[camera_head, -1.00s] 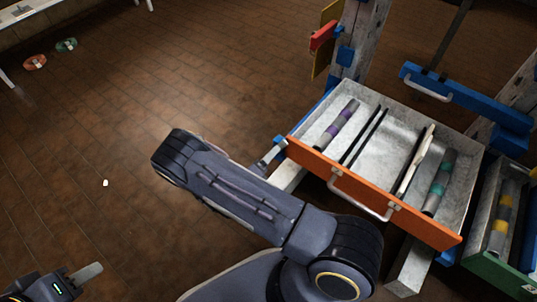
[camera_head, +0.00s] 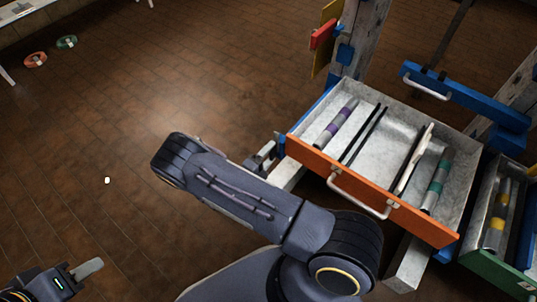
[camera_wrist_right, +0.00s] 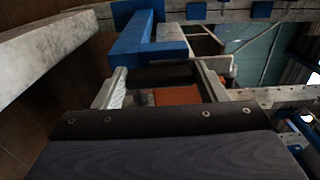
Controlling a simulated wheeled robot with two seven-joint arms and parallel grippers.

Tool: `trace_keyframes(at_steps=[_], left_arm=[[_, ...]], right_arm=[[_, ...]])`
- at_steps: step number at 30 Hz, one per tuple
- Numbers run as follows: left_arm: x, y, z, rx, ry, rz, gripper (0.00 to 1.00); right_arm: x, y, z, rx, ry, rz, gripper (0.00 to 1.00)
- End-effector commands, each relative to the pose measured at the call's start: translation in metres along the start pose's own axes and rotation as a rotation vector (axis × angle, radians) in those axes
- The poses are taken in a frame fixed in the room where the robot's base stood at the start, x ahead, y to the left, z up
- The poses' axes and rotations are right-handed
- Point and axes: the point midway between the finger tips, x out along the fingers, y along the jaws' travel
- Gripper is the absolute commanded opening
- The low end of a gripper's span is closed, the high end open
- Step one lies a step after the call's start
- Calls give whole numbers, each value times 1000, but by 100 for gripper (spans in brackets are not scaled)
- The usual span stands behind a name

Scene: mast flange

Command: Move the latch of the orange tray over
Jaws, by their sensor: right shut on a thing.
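The orange tray (camera_head: 365,190) is a pale metal drawer with an orange front and a grey handle, pulled out at the right of the head view. My right gripper (camera_head: 268,153) is at the left end of its orange front, partly behind my arm. In the right wrist view its fingers (camera_wrist_right: 163,88) stand apart, with a dark piece and a bit of orange between them. It is shut on what appears to be the latch, whose outline is mostly hidden. A blue angled piece (camera_wrist_right: 150,48) is just beyond the fingertips. My left gripper (camera_head: 85,272) is at the bottom left, away from the tray.
The tray holds banded cylinders and thin dark rods. A green-fronted tray (camera_head: 497,270) is at the lower right, and a blue bar with a handle (camera_head: 465,100) is behind. A post (camera_head: 360,45) stands at the tray's back left. The floor at left is mostly clear.

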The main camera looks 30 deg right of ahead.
Motion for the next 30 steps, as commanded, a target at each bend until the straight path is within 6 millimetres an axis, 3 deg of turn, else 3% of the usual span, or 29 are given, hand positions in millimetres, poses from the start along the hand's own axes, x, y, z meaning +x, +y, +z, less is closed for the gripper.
trace_keyframes(at_steps=[7,8,12,23,30], left_arm=[[0,0,0,0,0,0,36],[0,0,0,0,0,0,36],[0,0,0,0,0,0,36],[-2,1,-1,0,0,0,36],[-9,4,-4,0,0,0,36]], right_arm=[[-1,2,-1,-7,2,4,24],[-1,2,-1,-7,2,4,68],[-1,1,-1,-5,1,3,86],[-6,0,0,-3,-1,1,87],[-44,-1,0,-3,-4,2,87]])
